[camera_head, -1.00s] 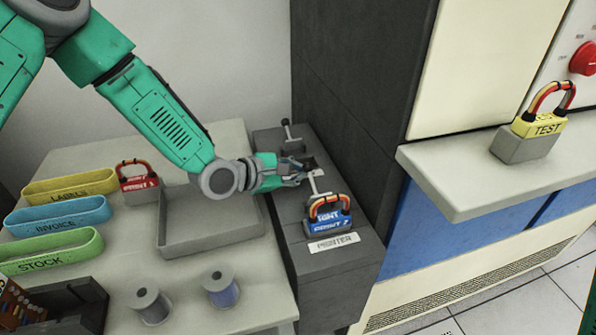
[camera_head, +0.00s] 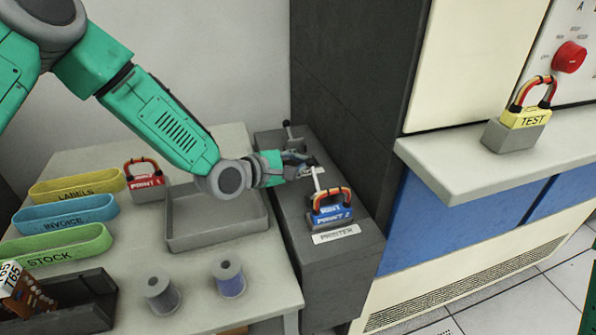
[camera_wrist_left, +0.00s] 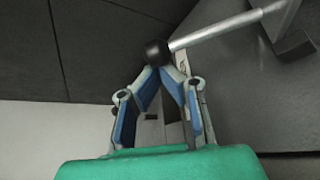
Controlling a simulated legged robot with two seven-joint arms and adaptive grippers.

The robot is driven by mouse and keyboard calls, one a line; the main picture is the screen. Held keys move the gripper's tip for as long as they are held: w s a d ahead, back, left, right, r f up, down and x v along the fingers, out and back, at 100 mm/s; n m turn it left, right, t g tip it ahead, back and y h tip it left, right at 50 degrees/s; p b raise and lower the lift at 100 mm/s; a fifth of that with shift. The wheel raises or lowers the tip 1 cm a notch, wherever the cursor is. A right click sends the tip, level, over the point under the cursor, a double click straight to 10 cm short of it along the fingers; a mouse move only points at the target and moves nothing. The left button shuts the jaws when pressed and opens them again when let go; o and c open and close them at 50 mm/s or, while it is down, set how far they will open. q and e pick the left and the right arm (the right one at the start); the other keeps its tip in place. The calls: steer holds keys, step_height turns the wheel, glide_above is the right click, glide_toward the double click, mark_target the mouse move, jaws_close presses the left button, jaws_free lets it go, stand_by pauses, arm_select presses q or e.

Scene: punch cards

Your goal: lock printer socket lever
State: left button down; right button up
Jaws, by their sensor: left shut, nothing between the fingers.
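The dark printer unit (camera_head: 335,268) bears a "PRINTER" label (camera_head: 337,235) and a blue "PRINT 2" block (camera_head: 331,214) with a red-orange handle. Just behind that block, a pale lever rod (camera_head: 317,180) stands beside my left gripper (camera_head: 308,163). A second lever (camera_head: 288,132) with a dark knob is farther back on the unit. In the left wrist view my left gripper (camera_wrist_left: 160,72) has its fingertips together at a black ball knob (camera_wrist_left: 157,52), whose pale rod (camera_wrist_left: 225,29) runs right. The fingers are shut with nothing between them; I cannot tell whether they touch the knob.
A grey tray (camera_head: 170,243), spools (camera_head: 162,294), a red "PRINT 1" block (camera_head: 147,187) and labelled bands (camera_head: 60,215) occupy the left table. A dark cabinet wall (camera_head: 345,95) rises beside the unit. A yellow "TEST" block (camera_head: 524,119) sits on the right ledge.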

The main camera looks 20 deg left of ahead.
mark_target(309, 162)
arm_select(q)
steer(key=shift+s+d+r+m+t, duration=0.25)
steer(key=shift+s+r+m+t, duration=0.2)
steer(key=shift+r+m+t, duration=0.2)
steer(key=shift+s+d+r+m, duration=0.2)
steer(key=shift+r+m, duration=0.05)
steer(key=shift+r, duration=0.05)
steer(key=shift+s+d+r+m+t+b, duration=0.25)
steer(key=shift+s+r+m+t+b, duration=0.1)
steer(key=shift+m+t, duration=0.15)
steer(key=shift+s+d+r+m+t+b, duration=0.25)
steer(key=shift+m+t+b, duration=0.1)
steer(key=shift+m, duration=0.25)
steer(key=s+m+t, duration=0.1)
steer(key=s+d+r+m+b, duration=0.1)
steer(key=m, duration=0.1)
steer(key=shift+d+r+t+h, duration=0.1)
steer(key=shift+d+t+h, duration=0.1)
steer(key=shift+t+h, duration=0.15)
steer(key=shift+s+d+r+b, duration=0.25)
steer(key=shift+s+b, duration=0.05)
steer(key=shift+s, duration=0.2)
arm_select(e)
steer(key=shift+s+d+f, duration=0.1)
steer(key=shift+s+f, duration=0.15)
steer(key=shift+f, duration=0.55)
steer(key=shift+s+f, duration=0.2)
steer(key=shift+f, duration=0.6)
